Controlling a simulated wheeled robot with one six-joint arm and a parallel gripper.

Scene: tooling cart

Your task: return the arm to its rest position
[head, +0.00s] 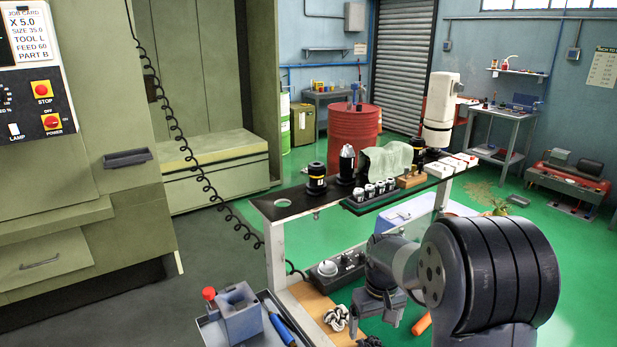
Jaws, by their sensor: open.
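My arm reaches in from the lower right of the head view, its large black joint nearest the camera. My gripper (376,322) hangs at its end, low and in front of the tooling cart (285,207), with its fingers pointing down. It is open, and I see nothing between its fingers. The cart's top carries black tool holders (316,180), a tray of small holders (369,196), a draped cloth (388,158) and white boxes (452,165). My arm hides part of the cart's lower right side.
A grey tray with a vise-like block (240,313) and a blue-handled tool (282,328) is at the lower left of my gripper. A machine with a control panel (38,100) fills the left. A red drum (352,137) stands behind the cart. Green floor (560,235) is open at right.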

